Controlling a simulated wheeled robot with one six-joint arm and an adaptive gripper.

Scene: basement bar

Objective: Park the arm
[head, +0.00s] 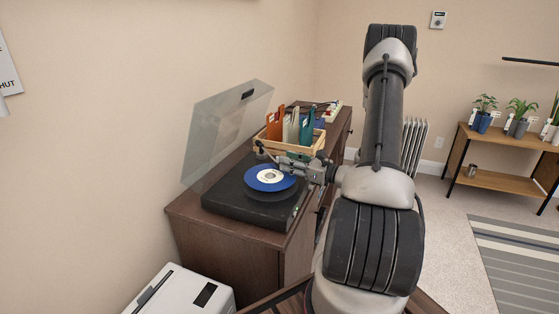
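My arm rises in the head view, and my gripper (289,164) reaches left from it over the back right part of a black turntable (227,198).
The turntable's clear lid (222,125) stands raised. A wooden crate of record sleeves (318,142) sits behind on the brown cabinet (240,250). A white appliance (180,290) is at the front left. A plant shelf (507,180) and striped rug (515,260) are at right.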

